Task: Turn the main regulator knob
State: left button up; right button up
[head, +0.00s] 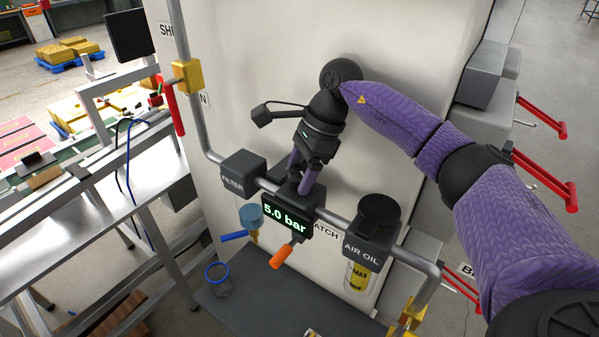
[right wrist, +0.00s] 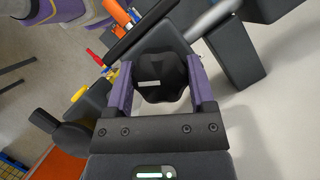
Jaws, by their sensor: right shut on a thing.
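The main regulator knob (right wrist: 162,80) is a black lobed knob with a white mark, seen in the right wrist view. My right gripper (head: 304,180) reaches down from above in the head view, and its purple fingers are shut on the knob from both sides. In the head view the fingers and wrist mostly hide the knob. The regulator's display (head: 285,219) below it reads 5.0 bar in green. My left gripper is not in view.
A grey pipe (head: 337,221) joins the filter block (head: 243,172) on the left and the air oil unit (head: 371,232) on the right. An orange handle (head: 281,256) and a small blue gauge (head: 251,217) sit below. A red valve lever (head: 172,105) hangs at upper left.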

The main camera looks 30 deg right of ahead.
aim_at(301, 171)
jog(key=shift+r+n, duration=0.1)
jog(key=shift+n, duration=0.4)
jog(key=o, duration=1.2)
jog(key=shift+d, duration=0.1)
notch_tip(301, 171, up, 10)
jog(key=shift+f+b, duration=0.1)
jog(key=shift+b, duration=0.3)
